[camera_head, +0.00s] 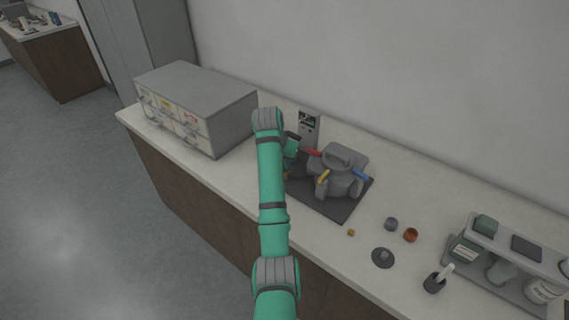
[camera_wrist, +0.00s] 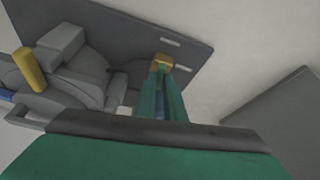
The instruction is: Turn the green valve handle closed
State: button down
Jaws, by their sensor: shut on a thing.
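My gripper (camera_wrist: 164,75) reaches down at the left edge of the press's dark base plate (camera_wrist: 190,25). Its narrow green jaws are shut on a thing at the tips. A small brass-coloured piece (camera_wrist: 162,61) shows at the jaw ends. The green valve handle cannot be told apart from my green jaws, which cover that spot. In the head view my arm hides part of the gripper. The grey mounting press (camera_head: 343,160) stands right of it, with red (camera_head: 312,152), yellow (camera_head: 322,177) and blue (camera_head: 361,174) handles.
A grey drawer cabinet (camera_head: 200,95) stands at the left. A control box (camera_head: 309,127) stands behind the press. A brass cube (camera_head: 351,232), small cups (camera_head: 411,235), a dark disc (camera_head: 383,257) and a rack (camera_head: 505,250) are at the right. Bare counter lies along the front.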

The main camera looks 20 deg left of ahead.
jog(key=shift+s+a+m+h, duration=0.15)
jog(key=shift+m+h, duration=0.25)
jog(key=shift+m, duration=0.7)
jog(key=shift+a, duration=0.1)
jog(key=c, duration=1.8)
grip_release()
jog(key=shift+c, duration=0.2)
jog(key=v, duration=1)
jog(key=shift+r, duration=0.35)
